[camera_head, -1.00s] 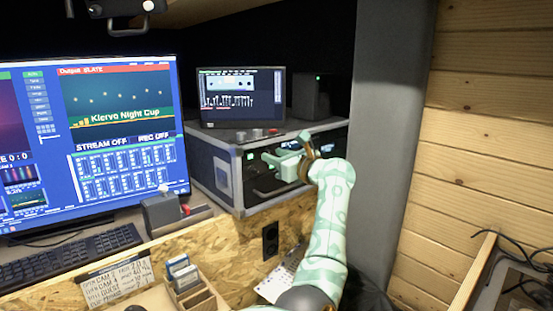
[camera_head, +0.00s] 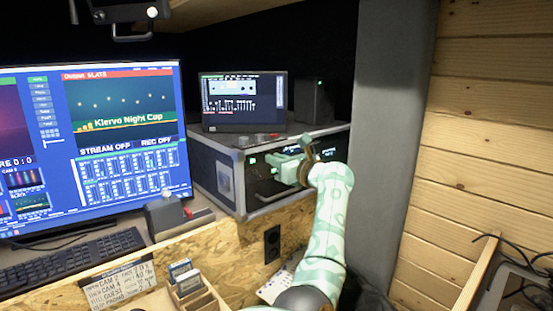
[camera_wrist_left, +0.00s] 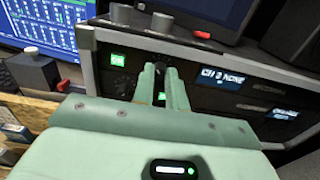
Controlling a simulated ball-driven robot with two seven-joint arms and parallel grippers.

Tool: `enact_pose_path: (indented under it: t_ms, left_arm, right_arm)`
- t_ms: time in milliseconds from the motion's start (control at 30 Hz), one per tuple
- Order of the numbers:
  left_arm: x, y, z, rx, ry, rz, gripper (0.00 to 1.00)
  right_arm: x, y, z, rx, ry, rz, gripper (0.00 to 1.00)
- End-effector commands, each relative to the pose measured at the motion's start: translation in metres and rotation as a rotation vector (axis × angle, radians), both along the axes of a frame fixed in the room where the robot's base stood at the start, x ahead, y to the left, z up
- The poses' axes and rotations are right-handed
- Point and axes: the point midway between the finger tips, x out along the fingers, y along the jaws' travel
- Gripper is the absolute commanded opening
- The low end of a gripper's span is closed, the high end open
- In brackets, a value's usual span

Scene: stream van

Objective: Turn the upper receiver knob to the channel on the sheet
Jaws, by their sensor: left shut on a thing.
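The receiver rack (camera_head: 262,192) is a dark box with metal edges on the bench. My left gripper (camera_head: 276,160) is at its front face, with its fingers shut and pointing into the panel. In the left wrist view the fingertips (camera_wrist_left: 166,70) sit beside the upper lit display (camera_wrist_left: 222,77), which seems to read "CH 3 NONE". A lower display (camera_wrist_left: 284,113) is too small to read. A handwritten sheet (camera_head: 118,284) lists CAM and GUEST lines; its numbers are hard to read. My right gripper is not in view.
A large monitor (camera_head: 125,125) and keyboard (camera_head: 75,255) stand at left. A small screen (camera_head: 243,100) sits on the rack. A grey pillar (camera_head: 390,120) stands close to my arm's right.

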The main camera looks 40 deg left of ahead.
Motion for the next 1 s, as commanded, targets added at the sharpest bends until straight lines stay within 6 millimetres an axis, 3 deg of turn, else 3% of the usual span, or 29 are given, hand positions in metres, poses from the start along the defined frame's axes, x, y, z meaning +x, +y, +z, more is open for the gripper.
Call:
enact_pose_path:
  t_ms: [600,1000]
  left_arm:
    - [0.000,-0.001,0.004,0.044,0.528,-0.002,0.00]
    - [0.001,-0.001,0.001,0.069,0.832,-0.002,0.00]
  right_arm:
    - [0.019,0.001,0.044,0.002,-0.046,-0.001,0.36]
    - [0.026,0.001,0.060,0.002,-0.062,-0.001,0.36]
